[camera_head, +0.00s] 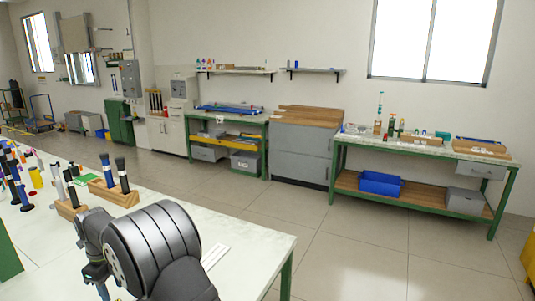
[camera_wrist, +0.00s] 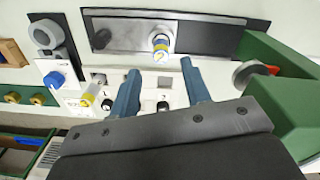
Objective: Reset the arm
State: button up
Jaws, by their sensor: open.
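My gripper (camera_wrist: 161,68) shows in the wrist view with its two blue fingers spread apart. I see nothing held between them. Beyond the fingers is a pale panel with small numbered marks and a black knob (camera_wrist: 163,106). A white-and-blue cylinder with a yellow band (camera_wrist: 160,46) stands just past the fingertips, apart from them as far as I can tell. In the head view my dark arm covers the front of the pale worktable (camera_head: 255,246), and the gripper's fingers are mostly hidden there.
In the wrist view a green housing (camera_wrist: 275,105) is close on the right and a blue knob (camera_wrist: 54,80) is on the left. The worktable's right end is largely clear.

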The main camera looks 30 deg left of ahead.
notch_tip(320, 180, up, 2)
jog(key=shift+r, duration=0.1)
jog(key=w+d+f+n, duration=0.2)
jog(key=d, duration=0.9)
jog(key=f, duration=1)
jog(key=shift+s+d, duration=0.1)
jog(key=shift+s, duration=0.2)
notch_tip(320, 180, up, 4)
jog(key=shift+f, duration=0.15)
jog(key=shift+r, duration=0.75)
jog(key=shift+o, duration=0.3)
